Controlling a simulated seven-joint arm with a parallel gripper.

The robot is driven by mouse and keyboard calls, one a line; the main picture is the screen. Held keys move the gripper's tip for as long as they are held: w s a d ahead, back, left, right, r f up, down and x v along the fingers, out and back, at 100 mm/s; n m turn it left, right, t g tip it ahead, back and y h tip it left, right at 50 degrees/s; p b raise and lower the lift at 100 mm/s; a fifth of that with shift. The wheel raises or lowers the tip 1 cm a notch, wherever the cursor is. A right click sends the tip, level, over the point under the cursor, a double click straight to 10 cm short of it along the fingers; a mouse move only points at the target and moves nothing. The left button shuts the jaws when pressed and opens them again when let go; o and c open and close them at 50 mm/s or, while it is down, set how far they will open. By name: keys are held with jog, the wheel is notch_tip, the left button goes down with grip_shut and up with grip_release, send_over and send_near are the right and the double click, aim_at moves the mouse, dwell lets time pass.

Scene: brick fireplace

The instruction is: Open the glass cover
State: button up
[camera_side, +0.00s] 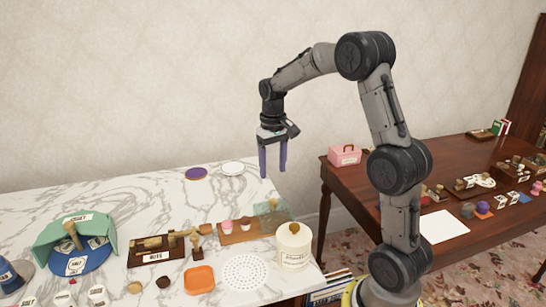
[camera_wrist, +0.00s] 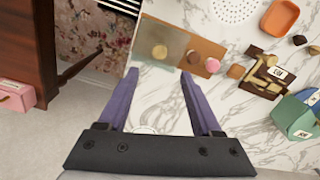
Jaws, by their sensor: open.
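The glass cover (camera_side: 271,209) is a clear, see-through piece over the right end of a wooden board (camera_side: 236,234) near the table's right edge. In the wrist view the glass cover (camera_wrist: 172,38) shows as a greenish pane, with a round tan item seen in its area. Whether it is fully shut is too small to tell. Two small cupcakes stand on the board beside it, one pink (camera_side: 228,226). My gripper (camera_side: 273,172) points down with its purple fingers apart and empty, above and behind the cover. In the wrist view my gripper (camera_wrist: 161,76) is apart from it.
A cream canister (camera_side: 293,250) with a knob stands in front of the cover. A perforated white plate (camera_side: 246,272) and an orange tray (camera_side: 199,280) lie nearer. Purple (camera_side: 196,173) and white (camera_side: 232,168) discs lie behind. The marble between them is clear.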

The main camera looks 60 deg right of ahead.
notch_tip(320, 180, up, 4)
jog(key=shift+f, duration=0.25)
jog(key=s+a+r+n+t, duration=0.2)
jog(key=s+a+r, duration=0.1)
jog(key=a+r, duration=0.3)
jog(key=s+a+r+n+t, duration=0.1)
jog(key=s+a+r, duration=0.3)
jog(key=a, duration=0.3)
jog(key=s+a+f+n+t, duration=0.1)
jog(key=s+a+f, duration=0.2)
jog(key=s, duration=0.3)
jog(key=s+a+f+n+t, duration=0.1)
jog(key=s+a+f+n, duration=0.1)
jog(key=s, duration=0.5)
jog(key=shift+s+a+f+t, duration=0.15)
jog(key=shift+a+f+t, duration=0.25)
jog(key=shift+a, duration=0.55)
